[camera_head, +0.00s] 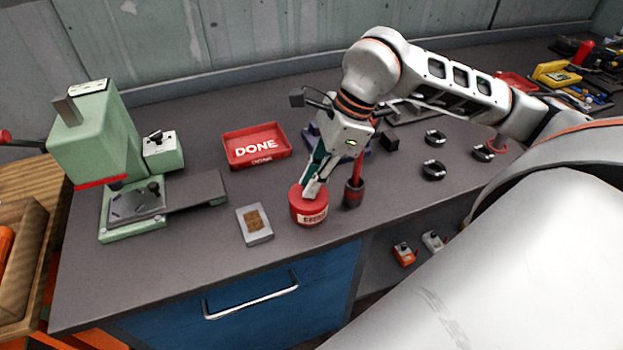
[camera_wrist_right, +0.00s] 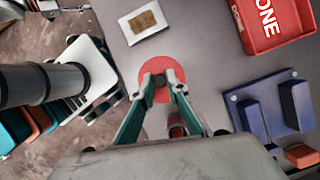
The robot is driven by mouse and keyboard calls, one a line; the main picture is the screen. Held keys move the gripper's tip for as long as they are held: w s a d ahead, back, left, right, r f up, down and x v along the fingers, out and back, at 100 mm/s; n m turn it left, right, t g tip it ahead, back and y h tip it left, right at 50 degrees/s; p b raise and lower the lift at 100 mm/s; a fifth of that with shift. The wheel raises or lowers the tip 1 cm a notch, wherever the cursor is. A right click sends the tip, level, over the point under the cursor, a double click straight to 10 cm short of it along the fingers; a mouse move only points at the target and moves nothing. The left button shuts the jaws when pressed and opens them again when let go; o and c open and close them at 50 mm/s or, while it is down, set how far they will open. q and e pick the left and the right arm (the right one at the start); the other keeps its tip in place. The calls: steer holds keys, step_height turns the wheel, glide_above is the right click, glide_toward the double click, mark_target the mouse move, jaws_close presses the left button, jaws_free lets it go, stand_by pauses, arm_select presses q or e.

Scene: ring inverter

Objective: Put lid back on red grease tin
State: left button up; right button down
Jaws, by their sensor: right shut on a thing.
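The red grease tin (camera_head: 312,216) stands upright near the front edge of the bench, its pale label facing front. My right gripper (camera_head: 312,190) points down at the tin's top. In the right wrist view my right gripper (camera_wrist_right: 161,88) is shut on the small dark knob of the red lid (camera_wrist_right: 160,66). The lid appears as a round red disc beneath the fingers and hides the tin there. In the head view the lid is at the tin's top; I cannot tell whether it rests fully seated. My left gripper is not in view.
A dark holder with a red handle (camera_head: 354,192) stands close right of the tin. A grey tray with a brown pad (camera_head: 268,236) lies left. The red DONE bin (camera_head: 284,155) is behind, a green press (camera_head: 90,145) far left. Black rings (camera_head: 433,170) lie right.

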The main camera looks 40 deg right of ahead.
steer(key=c, duration=1.9)
jaws_free()
steer(key=o, duration=0.5)
steer(key=shift+c, duration=0.2)
steer(key=shift+r, duration=0.15)
steer(key=shift+r+p, duration=1.45)
steer(key=shift+r, duration=0.55)
steer(key=shift+r+p, duration=1)
steer(key=shift+r, duration=0.4)
